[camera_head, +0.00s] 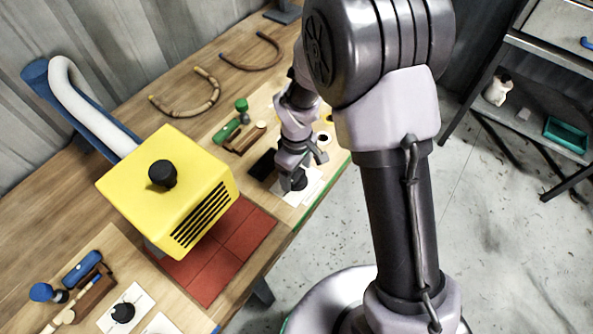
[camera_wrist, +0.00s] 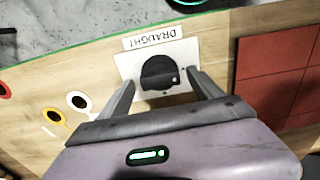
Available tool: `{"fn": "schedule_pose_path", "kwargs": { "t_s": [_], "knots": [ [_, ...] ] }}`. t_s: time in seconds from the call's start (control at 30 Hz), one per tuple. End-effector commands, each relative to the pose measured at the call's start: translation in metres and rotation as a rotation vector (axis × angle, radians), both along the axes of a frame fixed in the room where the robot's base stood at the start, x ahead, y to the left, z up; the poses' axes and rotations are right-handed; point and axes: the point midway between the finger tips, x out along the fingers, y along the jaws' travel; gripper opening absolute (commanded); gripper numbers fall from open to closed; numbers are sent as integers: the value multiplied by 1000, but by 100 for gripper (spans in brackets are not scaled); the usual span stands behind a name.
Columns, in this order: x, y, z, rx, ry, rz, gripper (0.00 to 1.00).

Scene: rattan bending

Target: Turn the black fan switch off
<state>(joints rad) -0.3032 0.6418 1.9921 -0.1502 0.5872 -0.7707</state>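The black switch knob (camera_wrist: 158,73) sits on a white plate (camera_wrist: 181,52) labelled DRAUGHT, which reads upside down in the wrist view. In the head view the knob (camera_head: 299,181) is partly hidden by my gripper (camera_head: 291,176). My gripper (camera_wrist: 163,79) is open in the wrist view, one finger on each side of the knob. Whether the fingers touch it I cannot tell. The knob's lower half is dark, and its exact setting is hard to read.
A yellow box (camera_head: 200,193) with a black knob on top stands over red tiles (camera_head: 246,232). Another black knob (camera_head: 123,313) is on a white plate at lower left. Bent rattan pieces (camera_head: 196,101) lie at the back. Round tags (camera_wrist: 79,101) lie beside my gripper.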

Motion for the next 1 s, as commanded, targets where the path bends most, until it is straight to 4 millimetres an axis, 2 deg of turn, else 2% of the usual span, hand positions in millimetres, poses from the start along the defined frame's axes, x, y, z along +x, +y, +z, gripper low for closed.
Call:
{"fn": "schedule_pose_path", "kwargs": {
  "t_s": [0.13,0.23,0.37,0.5,0.6,0.7,0.83,1.0],
  "knots": [
    [0,0,3,0,0,0,75],
    [0,0,18,1,-1,-1,75],
    [1,0,59,1,-3,-1,75],
    [1,0,107,2,-4,0,75],
    [1,0,136,1,-4,0,75],
    [0,0,158,1,-2,0,75],
    [0,0,172,0,-1,0,75],
    [0,0,175,-1,1,0,75]
  ]
}}
